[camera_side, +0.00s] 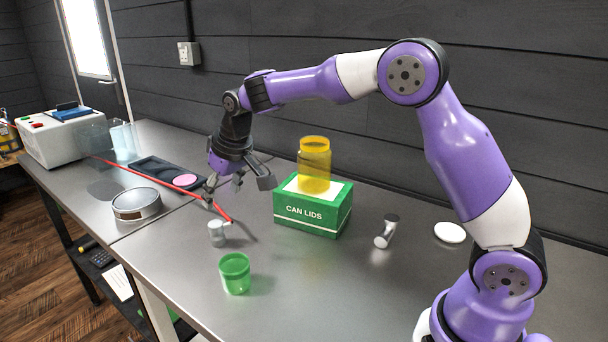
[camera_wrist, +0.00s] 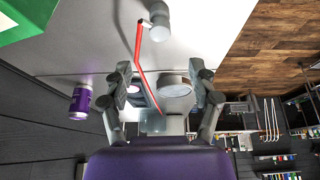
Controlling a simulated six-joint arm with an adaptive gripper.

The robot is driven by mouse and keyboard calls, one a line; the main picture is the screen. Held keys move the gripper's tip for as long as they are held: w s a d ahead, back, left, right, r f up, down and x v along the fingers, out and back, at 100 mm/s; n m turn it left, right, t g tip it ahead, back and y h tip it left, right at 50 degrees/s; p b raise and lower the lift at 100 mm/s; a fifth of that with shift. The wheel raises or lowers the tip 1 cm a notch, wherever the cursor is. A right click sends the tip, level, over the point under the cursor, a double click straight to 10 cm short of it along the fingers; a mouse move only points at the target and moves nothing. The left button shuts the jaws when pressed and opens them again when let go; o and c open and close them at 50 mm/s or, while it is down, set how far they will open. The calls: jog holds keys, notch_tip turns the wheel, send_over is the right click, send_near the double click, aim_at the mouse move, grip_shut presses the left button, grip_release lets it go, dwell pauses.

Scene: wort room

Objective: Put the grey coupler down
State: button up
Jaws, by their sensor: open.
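A small grey fitting, which looks like the grey coupler (camera_side: 217,232), rests on the metal bench near the end of a red rod. It also shows at the top of the wrist view (camera_wrist: 159,22), beyond the fingertips. My gripper (camera_side: 238,186) is open and hangs above the bench, a little above and behind the coupler in the side view. In the wrist view its fingers (camera_wrist: 165,76) are spread wide, with nothing held between them. The coupler stands apart from the fingers.
The green CAN LIDS box (camera_side: 312,212) carries a yellow jar (camera_side: 314,165) right of my gripper. A green cup (camera_side: 235,273) stands in front. The red rod (camera_side: 150,174) crosses the bench past a sieve (camera_side: 136,205) and dark tray (camera_side: 150,166). A metal piece (camera_side: 384,238) lies right.

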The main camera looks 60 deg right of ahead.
jog(key=s+d+r, duration=0.1)
jog(key=s+r, duration=0.3)
jog(key=s, duration=0.3)
jog(key=s+r, duration=0.4)
jog(key=s, duration=0.3)
jog(key=s+f+t, duration=0.1)
jog(key=s+f, duration=0.2)
jog(key=s, duration=0.8)
jog(key=shift+s, duration=0.15)
jog(key=shift+d, duration=0.1)
